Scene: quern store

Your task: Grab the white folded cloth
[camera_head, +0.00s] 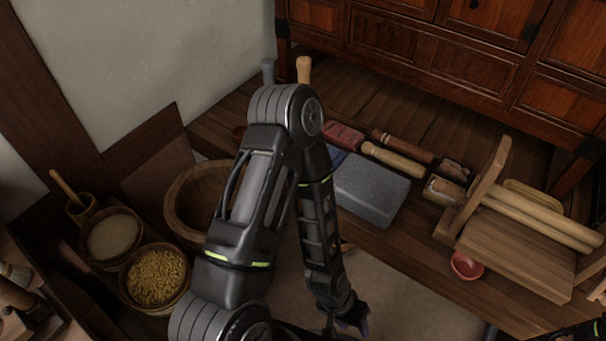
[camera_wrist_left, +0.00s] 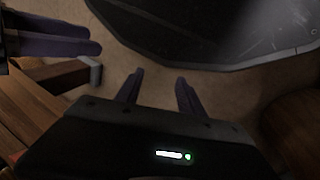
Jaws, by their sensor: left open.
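I cannot make out a white folded cloth in either view; my left arm covers the middle of the head view and may hide it. My left gripper (camera_head: 349,318) hangs low at the bottom centre of the head view, over pale beige floor. In the left wrist view its two purple fingers (camera_wrist_left: 157,88) are apart with nothing between them. Another pair of purple fingers (camera_wrist_left: 55,35) shows at the upper left of that view, probably my right gripper; their opening is unclear.
A grey stone slab (camera_head: 370,190) lies right of my arm, near wooden rollers (camera_head: 393,160). A wooden stand (camera_head: 520,254) and a small red bowl (camera_head: 466,265) are at right. A grain bowl (camera_head: 156,277) and a large wooden bowl (camera_head: 186,205) stand at left.

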